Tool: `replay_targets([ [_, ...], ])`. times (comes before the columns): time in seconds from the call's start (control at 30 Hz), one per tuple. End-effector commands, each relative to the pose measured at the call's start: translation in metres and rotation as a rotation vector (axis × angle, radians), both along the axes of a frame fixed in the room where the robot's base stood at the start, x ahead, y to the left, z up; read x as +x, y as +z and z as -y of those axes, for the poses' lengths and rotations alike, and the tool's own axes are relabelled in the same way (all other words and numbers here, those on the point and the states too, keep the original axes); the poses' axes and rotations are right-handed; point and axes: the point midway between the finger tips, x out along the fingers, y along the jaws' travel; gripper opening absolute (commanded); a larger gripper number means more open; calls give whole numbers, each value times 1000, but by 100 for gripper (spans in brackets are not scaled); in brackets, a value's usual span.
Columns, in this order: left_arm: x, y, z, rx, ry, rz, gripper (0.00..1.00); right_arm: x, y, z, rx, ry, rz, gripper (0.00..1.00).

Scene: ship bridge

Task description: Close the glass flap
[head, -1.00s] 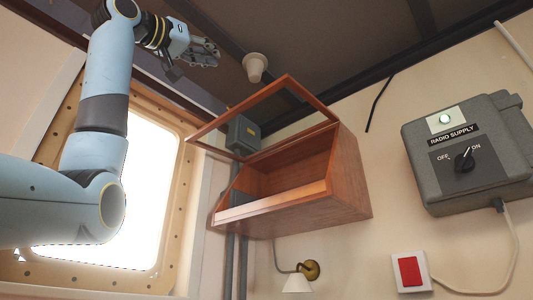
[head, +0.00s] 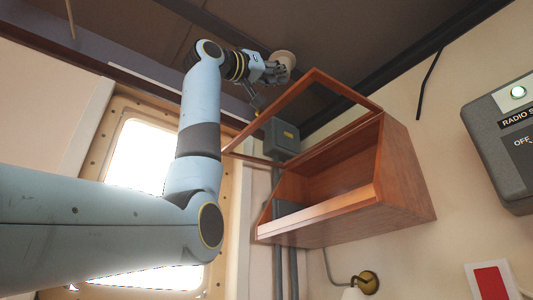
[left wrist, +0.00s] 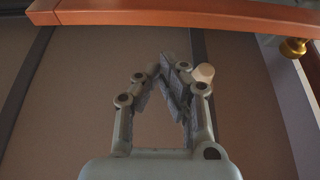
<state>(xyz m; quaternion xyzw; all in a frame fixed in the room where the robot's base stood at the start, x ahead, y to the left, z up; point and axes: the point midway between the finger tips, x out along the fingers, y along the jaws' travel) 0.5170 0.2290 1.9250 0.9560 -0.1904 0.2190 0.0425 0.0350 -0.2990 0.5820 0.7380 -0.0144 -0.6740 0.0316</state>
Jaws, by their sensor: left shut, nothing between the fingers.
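The glass flap (head: 345,89) is a wooden frame hinged on a wooden wall cabinet (head: 410,190). It stands raised, tilted up, and the cabinet front is open beneath it. My left gripper (head: 284,72) is up near the ceiling, just left of the flap's upper corner in the head view. In the left wrist view its fingers (left wrist: 163,68) are shut together with nothing between them. A wooden bar (left wrist: 180,14), likely the flap's frame, crosses the top of that view, and a brass knob (left wrist: 293,47) shows at right. No contact is visible. My right gripper is out of view.
A pale cone-shaped fitting (head: 284,58) hangs from the ceiling behind my left gripper. A grey box (head: 283,138) with pipes is on the wall behind the cabinet. A radio supply box (head: 500,140) is at right, a wall lamp (head: 366,282) below. A bright window (head: 140,155) is at left.

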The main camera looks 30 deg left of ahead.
Motion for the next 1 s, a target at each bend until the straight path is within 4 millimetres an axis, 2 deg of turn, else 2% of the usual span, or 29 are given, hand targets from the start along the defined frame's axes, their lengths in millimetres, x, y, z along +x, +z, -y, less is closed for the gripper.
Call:
replay_targets([
  [0.03, 2, -11, 0, 1, 2, -4, 0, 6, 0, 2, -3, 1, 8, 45],
  [0.1, 3, -20, 0, 0, 0, -4, 0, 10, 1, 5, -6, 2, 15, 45],
  [0.23, 3, -29, 0, 0, 0, -3, 0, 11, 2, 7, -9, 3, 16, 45],
  [0.7, 3, -33, 0, -2, 0, 1, 0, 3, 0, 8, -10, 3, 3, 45],
  [0.87, 4, -48, 1, -14, 0, 30, 0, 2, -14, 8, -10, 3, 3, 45],
  [1.0, 7, -74, 2, -40, -1, 87, 0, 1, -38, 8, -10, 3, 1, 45],
])
